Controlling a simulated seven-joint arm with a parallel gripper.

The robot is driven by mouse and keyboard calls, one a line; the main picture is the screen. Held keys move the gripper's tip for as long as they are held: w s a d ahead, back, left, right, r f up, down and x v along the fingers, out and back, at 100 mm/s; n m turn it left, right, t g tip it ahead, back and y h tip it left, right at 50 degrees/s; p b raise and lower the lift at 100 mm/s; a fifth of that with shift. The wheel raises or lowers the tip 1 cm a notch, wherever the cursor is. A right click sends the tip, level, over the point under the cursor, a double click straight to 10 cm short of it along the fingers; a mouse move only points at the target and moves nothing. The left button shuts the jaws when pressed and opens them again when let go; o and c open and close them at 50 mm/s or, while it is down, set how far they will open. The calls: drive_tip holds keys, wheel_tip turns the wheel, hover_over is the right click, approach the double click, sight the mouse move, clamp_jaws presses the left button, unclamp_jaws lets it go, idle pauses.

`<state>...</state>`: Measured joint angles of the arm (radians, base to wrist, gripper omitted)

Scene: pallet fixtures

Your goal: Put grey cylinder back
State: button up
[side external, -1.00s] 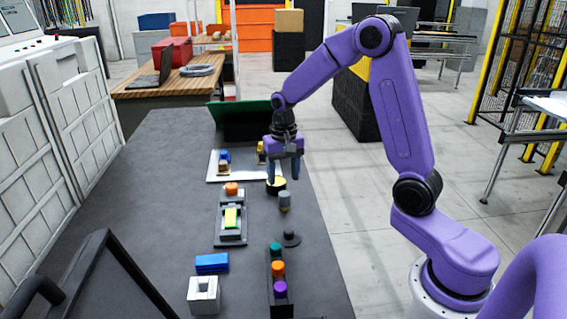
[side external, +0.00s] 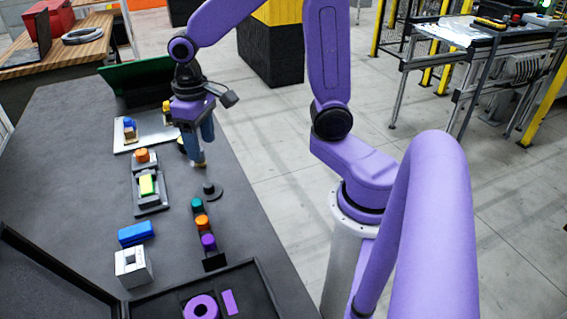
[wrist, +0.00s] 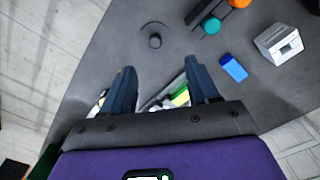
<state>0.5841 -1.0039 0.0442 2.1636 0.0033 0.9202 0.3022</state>
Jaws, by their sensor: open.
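My gripper (side external: 200,153) is open above the dark table, with its blue fingers pointing down. In the wrist view its two fingers (wrist: 160,68) are spread apart, with nothing clearly held between them. A dark round base with a short knob (side external: 211,191) stands on the table just nearer the camera than the gripper. It also shows ahead of the fingers in the wrist view (wrist: 155,38).
A dark rack (side external: 213,262) holds teal, orange and purple round pieces. A blue block (side external: 136,233), a white-grey block (side external: 132,267) and a fixture with a green-yellow piece (side external: 149,184) stand left. A black tray (side external: 262,285) is in front.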

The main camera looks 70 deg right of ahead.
drive_tip(key=s+a+n, duration=0.1)
drive_tip(key=s+n, duration=1)
drive_tip(key=s, duration=0.9)
drive_tip(key=shift+a, duration=0.25)
